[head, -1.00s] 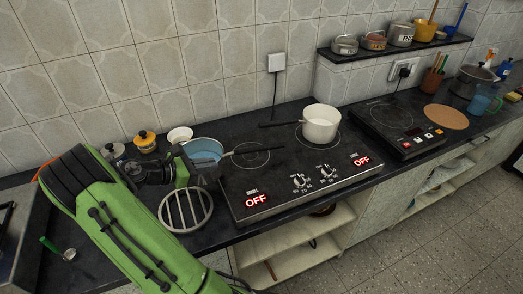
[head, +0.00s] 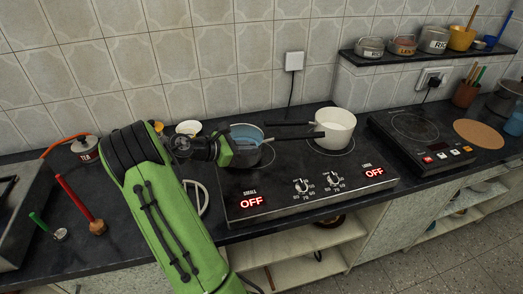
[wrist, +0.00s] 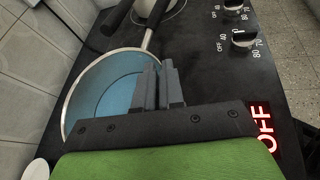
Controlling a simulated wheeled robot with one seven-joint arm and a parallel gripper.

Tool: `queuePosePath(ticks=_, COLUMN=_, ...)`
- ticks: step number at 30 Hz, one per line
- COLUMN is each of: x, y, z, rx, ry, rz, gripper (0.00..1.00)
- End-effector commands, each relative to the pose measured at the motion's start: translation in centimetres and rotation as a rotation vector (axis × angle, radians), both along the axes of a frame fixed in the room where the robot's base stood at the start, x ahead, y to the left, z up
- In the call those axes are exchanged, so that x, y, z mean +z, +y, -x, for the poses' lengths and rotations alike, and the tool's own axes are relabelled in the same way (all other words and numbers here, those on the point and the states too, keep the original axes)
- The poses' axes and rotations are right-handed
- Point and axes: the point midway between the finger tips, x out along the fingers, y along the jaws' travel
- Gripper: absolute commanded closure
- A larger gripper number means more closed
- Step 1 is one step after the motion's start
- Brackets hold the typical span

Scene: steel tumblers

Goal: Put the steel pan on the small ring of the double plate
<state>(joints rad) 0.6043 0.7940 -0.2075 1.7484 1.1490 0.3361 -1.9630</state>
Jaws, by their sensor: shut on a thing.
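The steel pan (head: 246,131), blue inside with a long dark handle, is at the left ring of the double plate (head: 310,170). My gripper (head: 226,150) is shut on the pan's near left rim. In the wrist view the fingers (wrist: 160,85) grip the wall of the pan (wrist: 98,88), whose handle points away. The small ring (head: 266,157) on the left shows partly past the pan's right side; the rest is hidden. I cannot tell whether the pan touches the plate. Both displays read OFF.
A white pot (head: 335,128) stands on the right ring, its handle pointing left close to the steel pan's handle. A round metal trivet (head: 204,198) lies left of the plate, partly behind my arm. A separate single hob (head: 418,135) stands further right.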

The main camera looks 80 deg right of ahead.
Motion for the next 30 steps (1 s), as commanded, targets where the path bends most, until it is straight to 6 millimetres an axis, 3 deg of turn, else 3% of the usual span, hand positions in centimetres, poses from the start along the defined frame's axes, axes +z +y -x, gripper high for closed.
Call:
queuePosePath(ticks=13, x=0.1, y=-3.3, z=3.4, rx=-0.003, ry=-0.002, rz=0.007, gripper=1.0)
queuePosePath(ticks=18, x=-1.3, y=-3.2, z=3.3, rx=0.001, ry=-0.001, rz=0.004, gripper=1.0)
queuePosePath(ticks=26, x=-1.3, y=-3.2, z=3.3, rx=0.0, ry=-0.001, rz=0.005, gripper=1.0)
queuePosePath(ticks=27, x=-1.5, y=-3.2, z=3.2, rx=0.002, ry=0.0, rz=-0.001, gripper=0.87)
queuePosePath(ticks=30, x=-1.5, y=-3.2, z=3.2, rx=0.002, ry=-0.001, rz=0.0, gripper=0.72)
